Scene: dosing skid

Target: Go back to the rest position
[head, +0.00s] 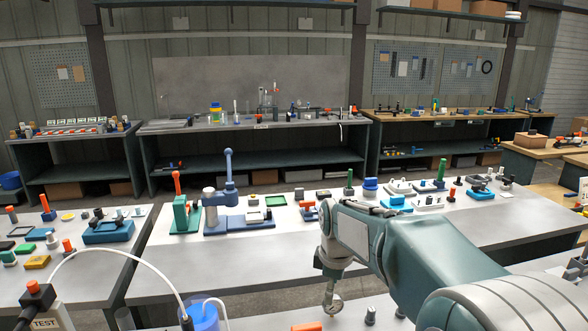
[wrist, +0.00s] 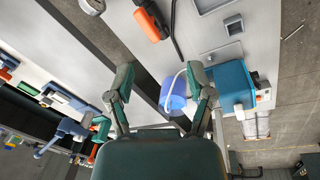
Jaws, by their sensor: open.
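My gripper (wrist: 160,80) shows in the wrist view with its two dark green fingers spread wide and nothing between the tips. Past the fingers, lower down, is a blue container (wrist: 176,97) with a white hose arching over it. In the head view my arm comes in from the lower right and bends down at the wrist, above the near bench. The blue container (head: 203,318) is left of my wrist there, cut by the bottom edge. The gripper fingers are hard to make out in the head view.
A box marked TEST (head: 45,316) with an orange top feeds a white hose. A blue press (head: 229,196) and a green press (head: 186,216) stand on the middle bench (head: 290,262), with several small parts to the right. In the wrist view a teal box (wrist: 232,82) lies right of the fingers.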

